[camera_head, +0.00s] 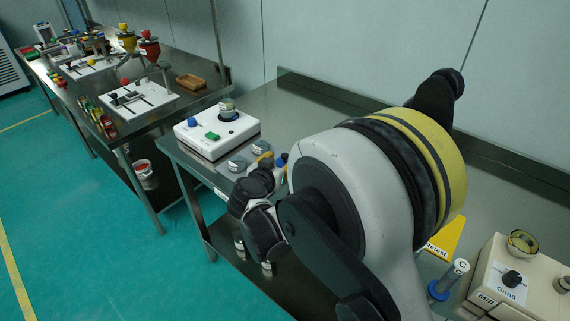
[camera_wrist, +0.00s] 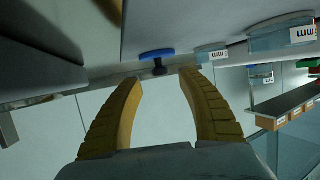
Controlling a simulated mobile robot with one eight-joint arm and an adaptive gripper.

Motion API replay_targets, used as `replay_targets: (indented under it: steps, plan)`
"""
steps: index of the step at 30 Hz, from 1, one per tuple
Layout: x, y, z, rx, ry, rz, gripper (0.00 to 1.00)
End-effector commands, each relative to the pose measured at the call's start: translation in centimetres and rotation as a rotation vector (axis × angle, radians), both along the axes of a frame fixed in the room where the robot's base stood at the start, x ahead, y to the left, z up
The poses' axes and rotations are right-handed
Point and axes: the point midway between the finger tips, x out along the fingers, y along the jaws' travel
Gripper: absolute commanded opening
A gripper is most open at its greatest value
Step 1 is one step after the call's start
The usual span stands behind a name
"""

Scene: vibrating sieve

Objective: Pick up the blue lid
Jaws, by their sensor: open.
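A blue disc-shaped piece (camera_wrist: 157,54) on a short dark stem shows in the wrist view, beyond my fingertips; it looks like the blue lid, but I cannot be sure. My gripper (camera_wrist: 161,76) is open, its two yellow fingers apart with nothing between them. The blue piece lines up with the gap between the fingers and is not touched. In the head view a blue knob-like piece (camera_head: 192,121) sits on the white sieve machine (camera_head: 217,135), and a small blue-topped item (camera_head: 282,159) stands beside my wrist. My arm hides much of the bench there.
Round sieve pans (camera_head: 237,163) lie on the steel bench in front of the machine. A mill (camera_head: 520,285), a cylinder marked C (camera_head: 455,272) and a yellow sign (camera_head: 446,238) stand at right. Labelled containers (camera_wrist: 283,36) are close on the right in the wrist view.

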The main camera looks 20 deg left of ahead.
Motion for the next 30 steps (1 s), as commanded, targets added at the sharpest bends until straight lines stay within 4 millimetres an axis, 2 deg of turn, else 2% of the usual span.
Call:
replay_targets:
  steps: [1, 6, 12, 13, 17, 18, 30]
  plan:
    - [0.8, 0.1, -0.9, 0.001, 0.000, -0.001, 0.47]
    - [2.9, 0.1, -1.5, -0.001, 0.000, -0.001, 0.47]
    - [3.0, 0.1, -1.3, -0.001, 0.000, 0.000, 0.47]
    - [3.0, 0.1, -1.3, -0.001, 0.000, 0.000, 0.42]
    - [3.0, 0.1, -1.3, -0.001, 0.000, 0.000, 0.03]
    - [3.0, 0.1, -1.3, -0.001, 0.000, 0.000, 0.00]
    - [3.0, 0.1, -1.3, 0.000, 0.000, 0.000, 0.00]
